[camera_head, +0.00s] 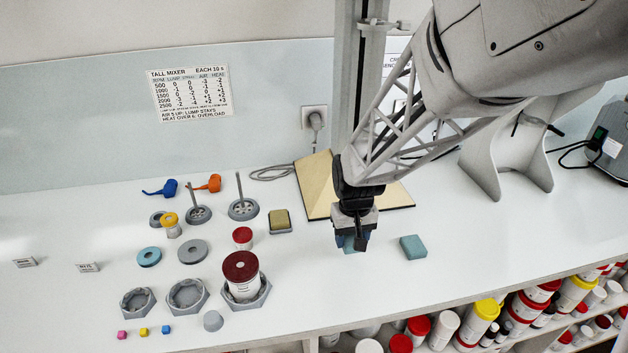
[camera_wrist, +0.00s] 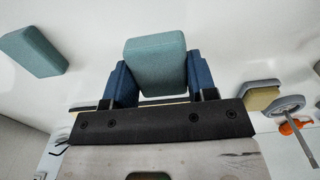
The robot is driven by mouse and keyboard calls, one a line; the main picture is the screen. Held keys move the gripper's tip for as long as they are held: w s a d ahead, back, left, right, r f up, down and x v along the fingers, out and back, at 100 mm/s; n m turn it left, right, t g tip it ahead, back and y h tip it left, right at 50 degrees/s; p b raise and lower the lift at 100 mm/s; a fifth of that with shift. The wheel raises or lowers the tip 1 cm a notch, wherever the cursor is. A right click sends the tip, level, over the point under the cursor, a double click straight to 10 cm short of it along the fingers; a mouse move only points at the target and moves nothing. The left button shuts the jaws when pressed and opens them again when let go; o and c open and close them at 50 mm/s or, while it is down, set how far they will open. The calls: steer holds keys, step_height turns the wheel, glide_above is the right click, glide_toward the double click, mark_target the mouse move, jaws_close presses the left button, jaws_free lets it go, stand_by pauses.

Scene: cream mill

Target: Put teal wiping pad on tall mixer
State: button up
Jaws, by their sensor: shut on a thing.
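My gripper (camera_head: 353,241) points down over the white bench, right of centre in the head view. Its blue fingers are shut on a teal wiping pad (camera_wrist: 155,66), a rounded block seen clearly in the wrist view. In the head view this pad (camera_head: 348,246) is mostly hidden by the fingers, and I cannot tell whether it touches the bench. A second teal pad (camera_head: 413,247) lies flat on the bench to the right; it also shows in the wrist view (camera_wrist: 34,50). A wall sign (camera_head: 190,95) reads TALL MIXER; which machine it names is unclear.
A grey post (camera_head: 357,75) rises behind a wooden board (camera_head: 318,185). A grey stand (camera_head: 510,150) is at the right. Left are stirring discs (camera_head: 243,208), a yellowish pad in a grey tray (camera_head: 280,221), and a dark-red-lidded jar (camera_head: 241,268).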

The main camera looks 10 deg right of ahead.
mark_target(351, 247)
steer(key=shift+f, duration=1.75)
steer(key=shift+f, duration=0.2)
steer(key=o, duration=0.9)
steer(key=shift+r, duration=0.2)
steer(key=shift+r, duration=6)
